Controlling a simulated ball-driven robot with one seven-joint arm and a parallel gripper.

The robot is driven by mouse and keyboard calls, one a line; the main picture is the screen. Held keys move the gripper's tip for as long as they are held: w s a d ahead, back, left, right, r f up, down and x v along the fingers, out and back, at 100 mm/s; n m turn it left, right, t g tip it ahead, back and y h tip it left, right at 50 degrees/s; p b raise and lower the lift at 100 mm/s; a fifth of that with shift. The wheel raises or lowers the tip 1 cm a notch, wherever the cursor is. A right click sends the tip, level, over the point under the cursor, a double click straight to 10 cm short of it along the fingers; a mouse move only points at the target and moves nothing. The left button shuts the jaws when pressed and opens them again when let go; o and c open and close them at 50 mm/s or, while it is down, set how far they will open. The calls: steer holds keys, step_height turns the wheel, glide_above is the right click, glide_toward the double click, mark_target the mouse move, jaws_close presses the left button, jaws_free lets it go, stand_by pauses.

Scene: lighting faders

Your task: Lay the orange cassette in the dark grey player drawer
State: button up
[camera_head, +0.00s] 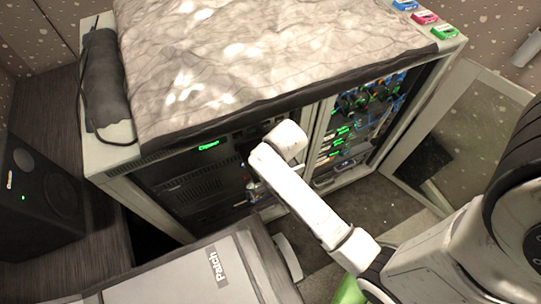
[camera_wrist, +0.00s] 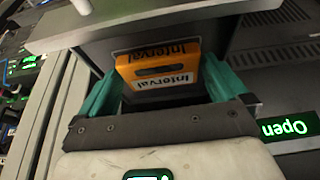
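The orange cassette (camera_wrist: 160,72), marked "Interval", shows in the wrist view between my two green fingers. My gripper (camera_wrist: 163,85) has a fingertip close against each side of it and appears shut on it. The dark grey player drawer (camera_wrist: 100,52) is around and beneath the cassette, with its light grey front (camera_wrist: 150,18) across the top of the picture. I cannot tell whether the cassette touches the drawer floor. In the head view my gripper (camera_head: 258,190) is at the rack front, and my arm hides most of the drawer and the cassette.
The rack top (camera_head: 260,50) carries a crumpled cloth and blue, pink and green cassettes (camera_head: 425,17) at the far right. A green "Open" display (camera_wrist: 288,128) glows beside the drawer. A case marked "Patch" (camera_head: 200,275) stands in front. An open glass door (camera_head: 465,130) is at right.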

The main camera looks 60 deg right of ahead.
steer(key=v, duration=1.2)
steer(key=s+a+f+n+g+y, duration=0.2)
steer(key=s+a+f+n, duration=0.4)
steer(key=s+a, duration=0.2)
steer(key=shift+s+a+g, duration=0.3)
steer(key=shift+s+a, duration=0.05)
steer(key=shift+s, duration=0.7)
steer(key=shift+f, duration=0.1)
steer(key=shift+c, duration=0.2)
